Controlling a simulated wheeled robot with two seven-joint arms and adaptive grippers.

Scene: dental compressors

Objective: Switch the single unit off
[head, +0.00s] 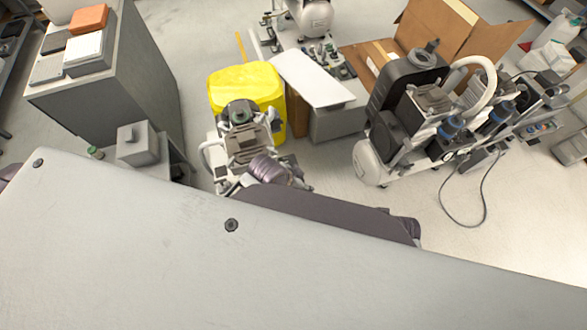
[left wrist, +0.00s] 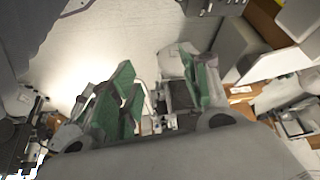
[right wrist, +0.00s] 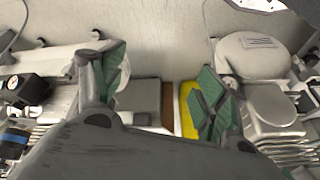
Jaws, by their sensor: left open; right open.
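In the head view, a compressor (head: 248,145) with one motor block stands in front of a yellow bin; its lower front is hidden by a large grey surface. A larger compressor (head: 425,110) with a white tank, black housing and blue-topped parts stands at right. I cannot make out a power switch on either. My left gripper (left wrist: 160,95) is open and empty, its green-padded fingers apart over compressor parts. My right gripper (right wrist: 163,82) is open and empty. A white tank (right wrist: 253,55) and a finned motor (right wrist: 272,110) lie to its right, and a gauge (right wrist: 28,88) to its left.
The yellow bin (head: 245,82) and a grey box with a white lid (head: 312,78) stand behind. A cardboard box (head: 450,35) is at the back right. A grey cabinet (head: 105,90) is at left. A cable (head: 484,205) lies on the open floor at right.

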